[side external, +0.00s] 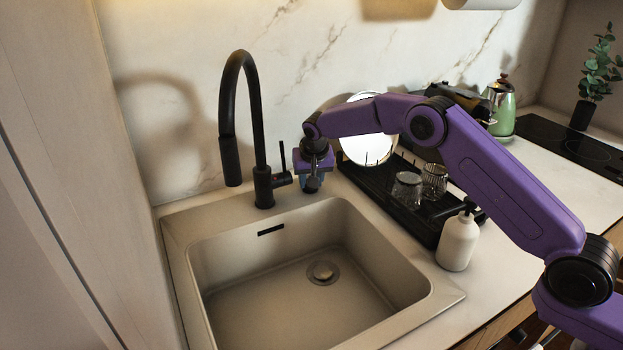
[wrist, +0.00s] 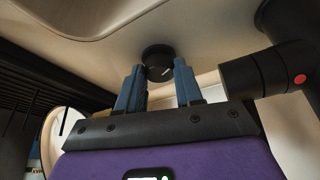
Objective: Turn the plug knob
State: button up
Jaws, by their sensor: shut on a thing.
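The plug knob is a small round black knob (wrist: 158,57) with a light mark on its top, set in the sink's rim. In the side view the knob (side external: 312,186) shows partly below my gripper, to the right of the faucet base. My gripper (wrist: 160,70) has its two blue fingers on either side of the knob, shut on it. In the side view my gripper (side external: 313,180) points down at the back edge of the sink; its fingers are small and partly hidden there.
The black faucet (side external: 264,185) with its lever stands close to the left of my gripper. A black dish rack (side external: 425,232) with glasses and a white plate (side external: 366,150) is to the right. A white soap bottle (side external: 458,243) stands by the empty sink basin (side external: 270,300).

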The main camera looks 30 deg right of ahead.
jog(key=shift+m, duration=0.5)
jog(key=o, duration=1)
jog(key=shift+o, duration=0.2)
jog(key=shift+a, duration=0.15)
jog(key=shift+a+r, duration=0.2)
jog(key=shift+r, duration=0.2)
jog(key=v, duration=0.7)
jog(key=shift+d, duration=0.25)
jog(key=shift+s+r, duration=0.1)
